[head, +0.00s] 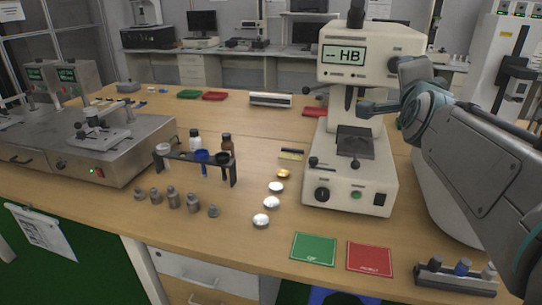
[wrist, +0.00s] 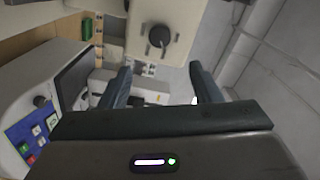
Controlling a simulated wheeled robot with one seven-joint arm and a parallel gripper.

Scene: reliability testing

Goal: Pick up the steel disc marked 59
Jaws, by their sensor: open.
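Three shiny steel discs lie in a row on the bench in the head view: a far one (head: 276,187), a middle one (head: 271,202) and a near one (head: 261,220). A gold-coloured disc (head: 283,174) lies just beyond them. The marks on the discs are too small to read, so I cannot tell which is 59. My gripper (wrist: 162,84) is open and empty in the wrist view, its two dark fingers wide apart. It faces pale equipment with a black knob (wrist: 158,37), away from the discs. No disc shows in the wrist view.
The HB hardness tester (head: 350,150) stands right of the discs. A dark rack with bottles (head: 195,160) and several small grey weights (head: 173,200) stand left. Green (head: 314,249) and red (head: 369,258) mats lie in front. Bench around the discs is clear.

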